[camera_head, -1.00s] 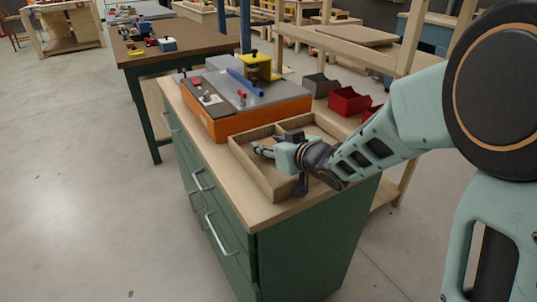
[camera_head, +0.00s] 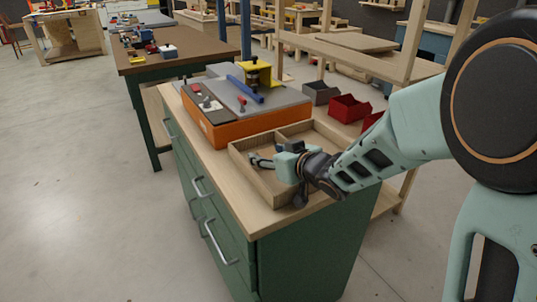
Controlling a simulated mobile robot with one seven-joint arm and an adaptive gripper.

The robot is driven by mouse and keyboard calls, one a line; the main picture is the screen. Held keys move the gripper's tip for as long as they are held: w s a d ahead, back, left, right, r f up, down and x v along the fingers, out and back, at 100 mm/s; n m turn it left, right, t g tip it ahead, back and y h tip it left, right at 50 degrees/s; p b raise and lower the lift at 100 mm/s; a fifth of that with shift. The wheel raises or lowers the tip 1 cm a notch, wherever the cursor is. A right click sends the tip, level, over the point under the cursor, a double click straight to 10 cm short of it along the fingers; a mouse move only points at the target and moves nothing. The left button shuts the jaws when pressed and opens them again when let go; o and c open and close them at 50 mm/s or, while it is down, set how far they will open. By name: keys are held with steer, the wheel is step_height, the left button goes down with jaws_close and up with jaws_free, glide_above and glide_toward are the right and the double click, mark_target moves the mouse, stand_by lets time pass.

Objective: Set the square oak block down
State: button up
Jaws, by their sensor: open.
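The square oak block cannot be made out; my gripper and arm hide part of the tray. My gripper (camera_head: 254,160) is open, low over the left compartment of a shallow wooden tray (camera_head: 258,181). Its fingers point left, and I see nothing between them. The tray stands on the light wooden top of a green drawer cabinet (camera_head: 216,222), and a divider (camera_head: 287,139) splits it. I cannot tell whether the fingers touch the tray floor.
An orange machine with a grey top (camera_head: 240,128) stands right behind the tray, with a blue bar (camera_head: 245,89) and a yellow block (camera_head: 254,73) on it. Red (camera_head: 348,107) and grey (camera_head: 321,92) bins sit to the right. Bare worktop (camera_head: 244,203) lies at the front left.

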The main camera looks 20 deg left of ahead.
steer(key=p+v, duration=0.3)
steer(key=v, duration=0.8)
steer(key=shift+a+r, duration=0.1)
steer(key=shift+r, duration=0.05)
steer(key=shift+s+d+r, duration=0.1)
steer(key=shift+s+d, duration=0.3)
steer(key=shift+d, duration=0.1)
